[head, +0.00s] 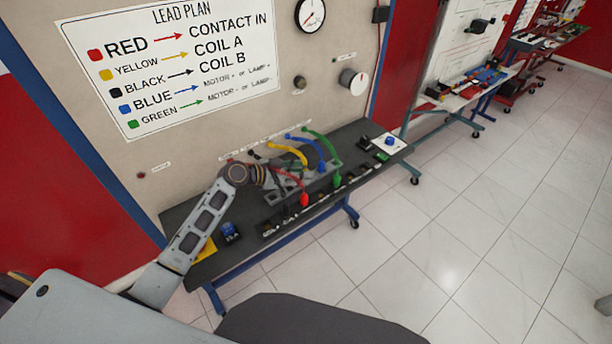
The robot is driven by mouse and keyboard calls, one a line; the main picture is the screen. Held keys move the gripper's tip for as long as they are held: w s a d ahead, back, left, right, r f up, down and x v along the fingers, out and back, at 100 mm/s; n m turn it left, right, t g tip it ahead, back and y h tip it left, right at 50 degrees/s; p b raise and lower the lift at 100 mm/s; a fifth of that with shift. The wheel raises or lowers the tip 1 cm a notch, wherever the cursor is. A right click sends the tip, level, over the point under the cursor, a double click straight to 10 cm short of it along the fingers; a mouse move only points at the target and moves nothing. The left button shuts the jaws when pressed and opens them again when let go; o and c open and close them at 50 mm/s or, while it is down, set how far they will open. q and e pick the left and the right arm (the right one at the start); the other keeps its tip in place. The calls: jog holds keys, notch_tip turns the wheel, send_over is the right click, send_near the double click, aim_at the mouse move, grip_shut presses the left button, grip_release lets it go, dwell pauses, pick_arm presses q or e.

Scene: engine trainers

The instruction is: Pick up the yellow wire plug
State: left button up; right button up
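The yellow wire (288,151) arches over the dark bench below the board, between a black lead (264,153) and a blue lead (308,142). The yellow plug at its end is too small to make out clearly and is partly hidden near my gripper. My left arm reaches in from the lower left. My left gripper (296,186) is over the bench, close to the wires and just below the yellow one. Its fingers blend with the dark parts around it, so I cannot tell whether they are open or touch anything. My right gripper is not in view.
A red lead (304,196) and a green lead (326,141) stand close around the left gripper. The lead plan board (170,62) rises behind. Tiled floor at right is clear.

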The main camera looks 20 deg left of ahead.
pick_arm(q)
jog(key=c, duration=0.6)
jog(key=shift+r, duration=0.1)
jog(key=shift+r+b, duration=0.45)
jog(key=shift+r, duration=4.5)
jog(key=shift+r, duration=0.1)
